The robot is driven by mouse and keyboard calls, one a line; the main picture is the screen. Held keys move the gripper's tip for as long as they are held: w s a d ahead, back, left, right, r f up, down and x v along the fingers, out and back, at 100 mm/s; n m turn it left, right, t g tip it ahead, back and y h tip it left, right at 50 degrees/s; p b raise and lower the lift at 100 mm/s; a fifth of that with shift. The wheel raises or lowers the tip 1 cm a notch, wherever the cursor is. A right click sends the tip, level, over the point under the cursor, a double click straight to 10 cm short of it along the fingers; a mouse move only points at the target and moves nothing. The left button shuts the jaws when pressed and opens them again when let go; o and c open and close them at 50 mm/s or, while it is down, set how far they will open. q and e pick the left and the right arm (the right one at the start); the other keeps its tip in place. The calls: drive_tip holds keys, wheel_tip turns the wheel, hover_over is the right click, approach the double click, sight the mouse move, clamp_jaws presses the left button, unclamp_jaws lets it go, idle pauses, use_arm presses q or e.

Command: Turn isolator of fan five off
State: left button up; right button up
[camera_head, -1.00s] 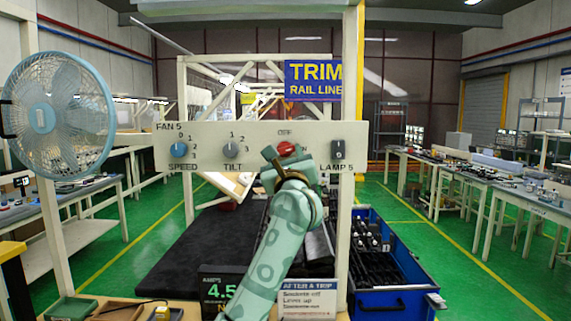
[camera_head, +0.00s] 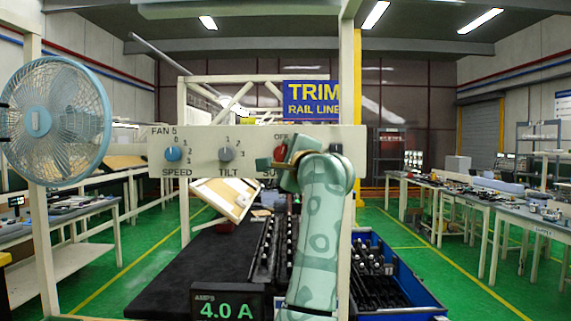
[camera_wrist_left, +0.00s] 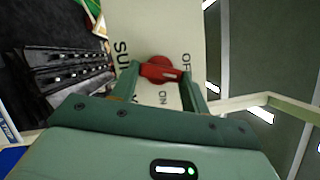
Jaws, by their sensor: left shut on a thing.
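The fan five panel (camera_head: 200,155) is cream, with a blue SPEED knob (camera_head: 172,154), a grey TILT knob (camera_head: 227,154) and a red isolator knob (camera_head: 280,153) under the word OFF. My left gripper (camera_head: 284,163) is at the red knob and partly covers it, along with the label below. In the left wrist view my left gripper (camera_wrist_left: 162,84) is shut on the red knob (camera_wrist_left: 160,68), a finger at each side. Its red bar lies roughly along the line from the supply label to OFF; ON is beside it. I cannot tell its pointing end. My right gripper is out of view.
The blue fan (camera_head: 52,120) stands left of the panel. A display (camera_head: 228,306) below reads 4.0 A. A blue crate (camera_head: 400,295) with black parts lies low at right. Benches (camera_head: 500,205) line the right side.

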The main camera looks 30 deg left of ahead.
use_arm(q)
drive_tip(key=shift+r+n+g+h, duration=0.1)
drive_tip(key=shift+n+g+h, duration=0.45)
drive_tip(key=shift+n, duration=1.35)
drive_tip(key=o, duration=1)
drive_tip(key=b+v, duration=0.1)
drive_tip(key=v, duration=1.5)
drive_tip(key=shift+d, duration=0.15)
